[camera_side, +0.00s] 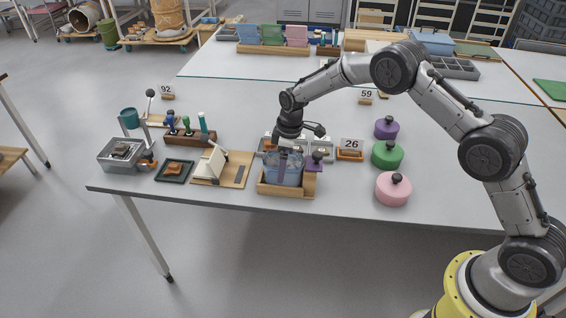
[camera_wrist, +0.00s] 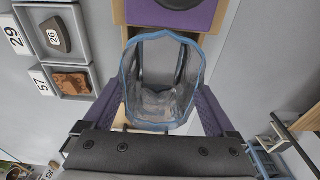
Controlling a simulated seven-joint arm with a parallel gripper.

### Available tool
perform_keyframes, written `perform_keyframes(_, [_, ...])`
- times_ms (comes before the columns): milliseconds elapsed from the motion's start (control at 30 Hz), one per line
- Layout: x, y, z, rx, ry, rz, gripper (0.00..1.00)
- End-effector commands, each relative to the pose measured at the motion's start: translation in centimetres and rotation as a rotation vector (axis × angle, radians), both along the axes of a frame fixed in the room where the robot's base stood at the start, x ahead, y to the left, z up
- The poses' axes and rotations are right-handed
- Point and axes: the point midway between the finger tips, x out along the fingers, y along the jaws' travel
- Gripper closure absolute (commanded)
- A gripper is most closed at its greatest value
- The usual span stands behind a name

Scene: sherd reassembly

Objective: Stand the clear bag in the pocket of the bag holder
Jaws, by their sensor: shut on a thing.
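The clear bag (camera_side: 287,173) has a bluish tint and stands upright and open-mouthed at the wooden bag holder (camera_side: 287,190). In the wrist view the bag (camera_wrist: 160,104) shows its blue rim and see-through walls. My gripper (camera_side: 283,163) is shut on the bag, its purple fingers on either side of it; it also shows in the wrist view (camera_wrist: 163,100). The bag's lower part is behind the holder's front wall in the side view. I cannot tell whether its bottom touches the holder's floor. Wooden holder edges (camera_wrist: 120,12) show beyond the bag in the wrist view.
A purple block with a dark knob (camera_side: 315,161) is close by the holder's right. A white device on a board (camera_side: 211,163) is left. Round lidded pots (camera_side: 393,190) stand right.

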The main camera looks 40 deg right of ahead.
Motion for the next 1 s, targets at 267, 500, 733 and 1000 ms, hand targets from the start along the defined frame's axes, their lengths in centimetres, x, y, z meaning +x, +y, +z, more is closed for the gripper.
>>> perform_keyframes(267, [0.0, 0.0, -0.72, 0.0, 0.0, 0.0, 0.64])
perform_keyframes(500, [0.02, 0.0, -0.75, 0.0, 0.0, 0.0, 0.64])
perform_keyframes(733, [0.01, 0.0, -0.73, 0.0, 0.0, 0.0, 0.64])
perform_keyframes(1000, [0.01, 0.0, -0.81, 0.0, 0.0, 0.0, 0.64])
